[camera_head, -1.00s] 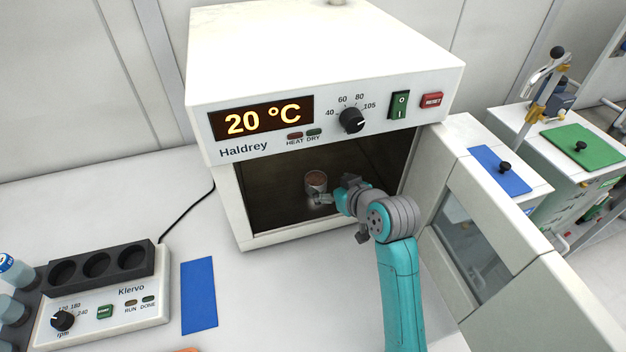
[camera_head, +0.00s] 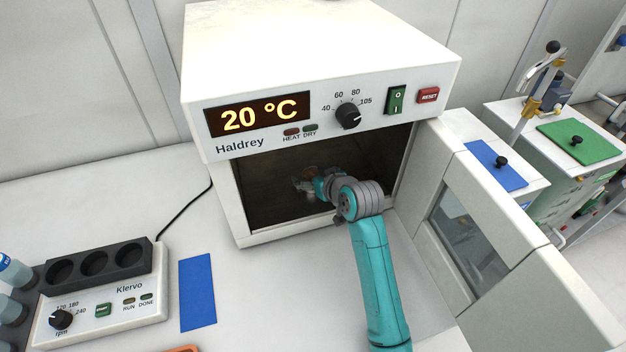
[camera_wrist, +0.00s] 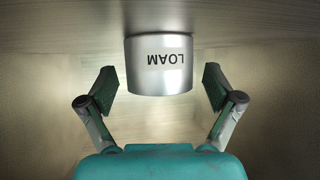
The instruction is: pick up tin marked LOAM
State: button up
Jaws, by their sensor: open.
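The tin marked LOAM (camera_wrist: 159,64) is a silvery cylinder inside the oven; its label reads upside down in the wrist view. In the head view only its brownish top (camera_head: 311,172) shows, mostly hidden behind my arm. My gripper (camera_wrist: 159,85) is open, with one finger on each side of the tin near its lower edge in the wrist view. Gaps show between both fingers and the tin. In the head view my gripper (camera_head: 305,185) is inside the oven chamber, partly hidden by my wrist.
The white Haldrey oven (camera_head: 320,60) surrounds my gripper with its walls and roof. Its door (camera_head: 500,240) stands open on the right. A Klervo unit (camera_head: 105,305) and a blue mat (camera_head: 197,293) lie left on the bench.

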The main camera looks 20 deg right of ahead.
jog(key=c, duration=1.4)
jog(key=shift+o, duration=0.2)
jog(key=shift+r, duration=0.1)
